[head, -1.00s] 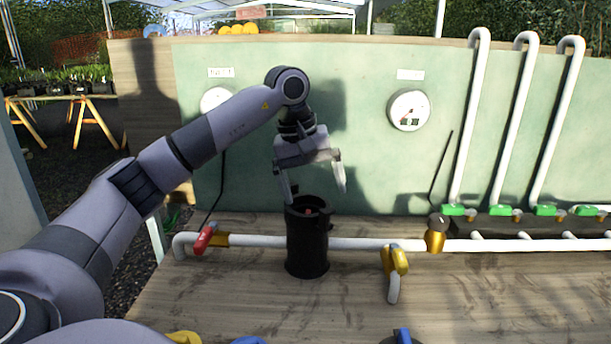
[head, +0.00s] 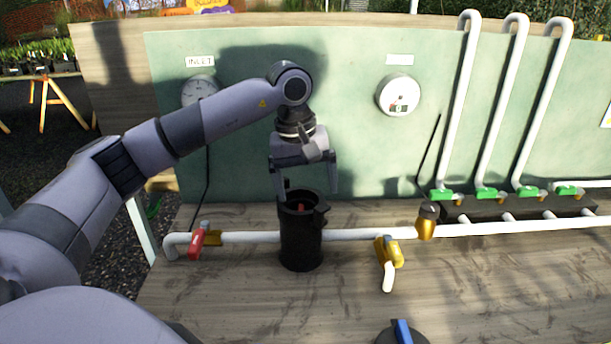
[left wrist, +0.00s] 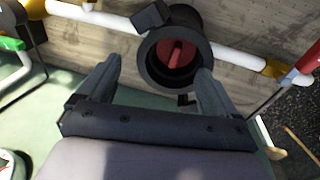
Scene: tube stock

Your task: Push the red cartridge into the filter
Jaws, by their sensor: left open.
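The filter is a black upright cylinder (head: 301,243) on the bench, set in the white pipe line, with its top open. It also shows from above in the left wrist view (left wrist: 150,77). The red cartridge (left wrist: 175,54) sits inside the filter's mouth, with a raised bar across its top; in the head view only a bit of red (head: 301,208) shows. How deep it sits is hard to tell. My left gripper (head: 306,197) is open and empty, fingers pointing down just behind and over the filter's rim. In the left wrist view its fingertips (left wrist: 160,65) spread beside the mouth. My right gripper is not in view.
A red-handled valve (head: 198,240) is left of the filter, and a yellow valve (head: 390,251) is to its right. Green-handled valves (head: 487,194) and tall white pipes stand at the right. A black lid-like part with a blue bar (head: 402,332) lies at the front edge. The panel stands close behind.

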